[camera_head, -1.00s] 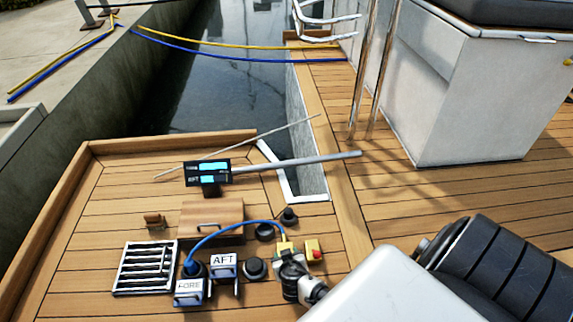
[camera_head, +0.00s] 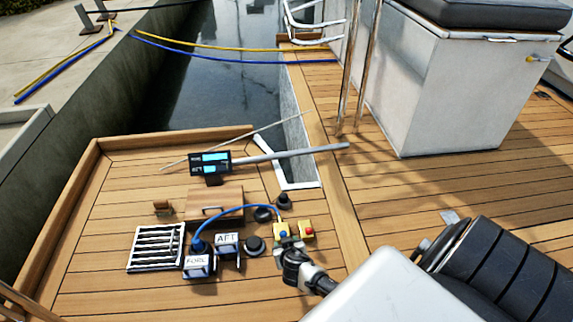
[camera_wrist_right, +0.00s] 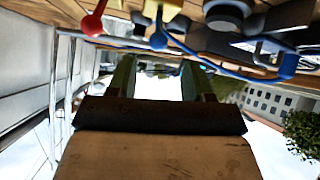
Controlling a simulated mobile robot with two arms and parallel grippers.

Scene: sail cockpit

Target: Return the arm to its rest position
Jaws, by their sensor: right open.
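In the head view, my right arm (camera_head: 310,272) comes in from the lower right. Its gripper (camera_head: 289,246) is just in front of a small yellow box (camera_head: 282,231) with a blue button. In the right wrist view, the two fingers of my right gripper (camera_wrist_right: 160,80) stand apart with nothing held between them. I cannot tell whether the gripper touches anything. My left gripper is not in view.
A blue cable (camera_head: 235,207) arches from the FORE unit (camera_head: 197,264) toward the yellow box. The AFT unit (camera_head: 227,241), a black knob (camera_head: 255,246) and a red-button box (camera_head: 306,231) stand close by. A grille (camera_head: 156,248) lies left. The right-hand deck is mostly clear.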

